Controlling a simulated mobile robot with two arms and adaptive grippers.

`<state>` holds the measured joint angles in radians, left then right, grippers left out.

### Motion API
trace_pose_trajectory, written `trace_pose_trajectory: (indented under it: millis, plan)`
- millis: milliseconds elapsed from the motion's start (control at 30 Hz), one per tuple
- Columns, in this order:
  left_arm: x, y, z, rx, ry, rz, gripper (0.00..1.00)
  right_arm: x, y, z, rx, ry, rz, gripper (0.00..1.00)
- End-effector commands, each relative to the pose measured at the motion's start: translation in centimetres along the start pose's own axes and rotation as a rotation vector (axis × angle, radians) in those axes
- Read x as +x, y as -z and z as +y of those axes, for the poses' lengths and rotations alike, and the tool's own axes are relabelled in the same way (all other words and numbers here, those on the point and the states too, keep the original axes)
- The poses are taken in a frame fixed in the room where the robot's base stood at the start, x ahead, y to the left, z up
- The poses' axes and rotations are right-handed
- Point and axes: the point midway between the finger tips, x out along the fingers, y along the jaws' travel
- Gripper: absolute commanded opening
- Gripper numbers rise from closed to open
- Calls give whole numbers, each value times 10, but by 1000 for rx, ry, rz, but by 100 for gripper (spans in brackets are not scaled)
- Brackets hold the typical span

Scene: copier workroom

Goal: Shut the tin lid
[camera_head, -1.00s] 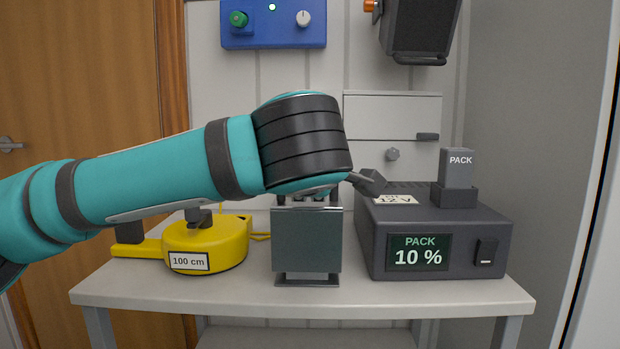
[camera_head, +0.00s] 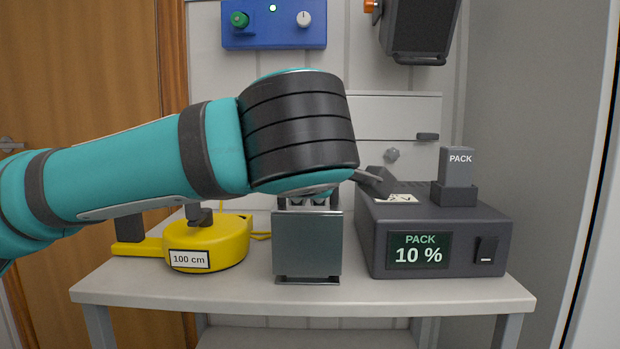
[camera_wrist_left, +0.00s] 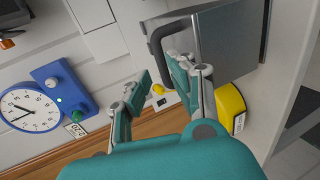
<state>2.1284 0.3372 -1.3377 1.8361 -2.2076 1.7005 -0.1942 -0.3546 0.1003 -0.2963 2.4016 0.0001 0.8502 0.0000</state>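A dark grey metal panel (camera_head: 307,246), which looks like part of the tin, stands about upright in the middle of the worktop. I cannot tell whether it is the lid or the front wall. A metal sheet, likely the same panel, shows at the top of the left wrist view (camera_wrist_left: 232,38). My left gripper (camera_head: 308,201) is just behind the panel's top edge in the head view, its fingertips hidden. In the left wrist view its fingers (camera_wrist_left: 158,78) are apart with nothing clearly between them. I cannot tell whether they touch the panel. My right gripper is not in view.
A yellow tape reel (camera_head: 208,243) stands left of the panel. A dark charger (camera_head: 440,240) with a pack (camera_head: 457,168) stands close on the right. The bare front strip of the worktop (camera_head: 300,297) is free. A blue control box (camera_head: 273,38) hangs on the wall.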

Motion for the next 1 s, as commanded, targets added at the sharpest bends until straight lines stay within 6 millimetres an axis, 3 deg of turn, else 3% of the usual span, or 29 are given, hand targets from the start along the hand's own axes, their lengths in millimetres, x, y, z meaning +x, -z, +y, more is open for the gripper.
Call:
trace_pose_trajectory:
  millis: [200,433,867,967,1000]
  plan:
    - [-49,-1,1,2,-5,-3,23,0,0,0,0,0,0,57]
    - [-78,0,0,1,-3,-1,23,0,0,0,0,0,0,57]
    - [-83,-1,-2,1,5,-3,23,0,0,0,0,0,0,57]
    - [-75,-7,-19,9,64,-35,23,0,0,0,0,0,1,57]
    - [-70,-13,-33,15,114,-62,23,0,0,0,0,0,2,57]
